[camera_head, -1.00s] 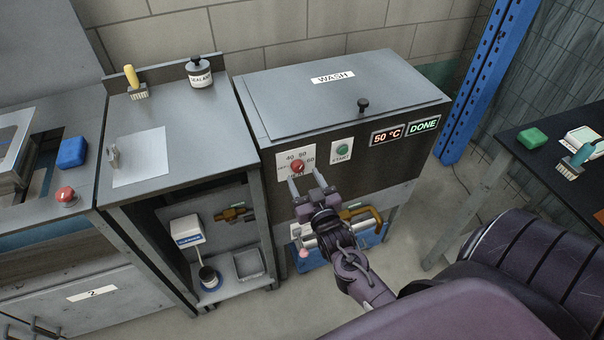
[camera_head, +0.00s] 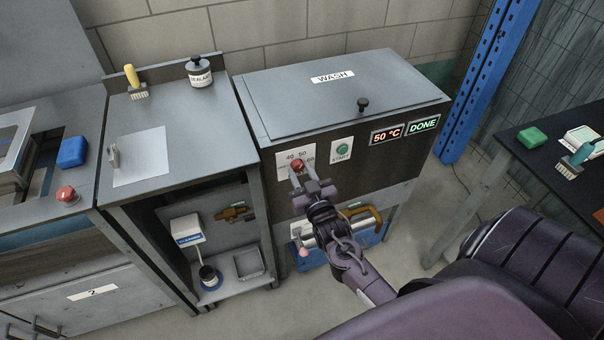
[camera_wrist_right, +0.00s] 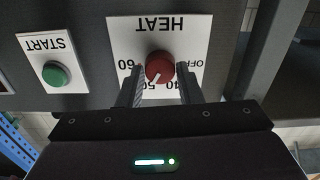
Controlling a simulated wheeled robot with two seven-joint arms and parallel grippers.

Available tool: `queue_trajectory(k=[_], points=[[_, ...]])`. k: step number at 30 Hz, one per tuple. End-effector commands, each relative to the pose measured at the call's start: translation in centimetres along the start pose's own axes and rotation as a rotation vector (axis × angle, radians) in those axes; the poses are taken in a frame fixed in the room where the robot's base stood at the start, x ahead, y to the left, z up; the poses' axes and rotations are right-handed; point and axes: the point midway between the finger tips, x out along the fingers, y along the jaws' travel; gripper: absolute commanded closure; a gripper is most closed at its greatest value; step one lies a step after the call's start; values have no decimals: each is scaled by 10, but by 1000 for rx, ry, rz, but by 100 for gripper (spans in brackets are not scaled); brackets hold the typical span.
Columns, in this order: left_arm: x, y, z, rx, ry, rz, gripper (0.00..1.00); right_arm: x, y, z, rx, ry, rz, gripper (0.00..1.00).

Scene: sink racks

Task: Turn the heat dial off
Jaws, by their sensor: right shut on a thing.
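The red heat dial (camera_head: 298,165) is on the front panel of the wash machine, on a white plate with marks for OFF, 40, 50 and 60. In the right wrist view the dial (camera_wrist_right: 160,67) shows upside down, and its white pointer is at about the 50 mark. My right gripper (camera_head: 299,178) is at the dial, with one finger on each side of it, shut on it. The fingers (camera_wrist_right: 158,82) hide part of the scale. My left gripper is not in view.
The green start button (camera_head: 343,148) is just right of the dial. Displays (camera_head: 388,134) read 50 °C and DONE. The wash lid (camera_head: 340,95) is closed. A shelf unit (camera_head: 195,150) stands on the left.

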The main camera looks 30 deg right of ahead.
Motion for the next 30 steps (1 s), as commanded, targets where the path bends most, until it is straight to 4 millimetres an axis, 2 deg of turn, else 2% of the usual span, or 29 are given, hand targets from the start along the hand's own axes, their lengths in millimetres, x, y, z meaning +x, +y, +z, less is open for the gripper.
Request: queue_trajectory(k=[11, 30], points=[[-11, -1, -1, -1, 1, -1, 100, 0, 0, -2, -145, -1, -1, 91], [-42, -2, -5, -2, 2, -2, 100, 0, 0, -2, -735, 0, -2, 91]])
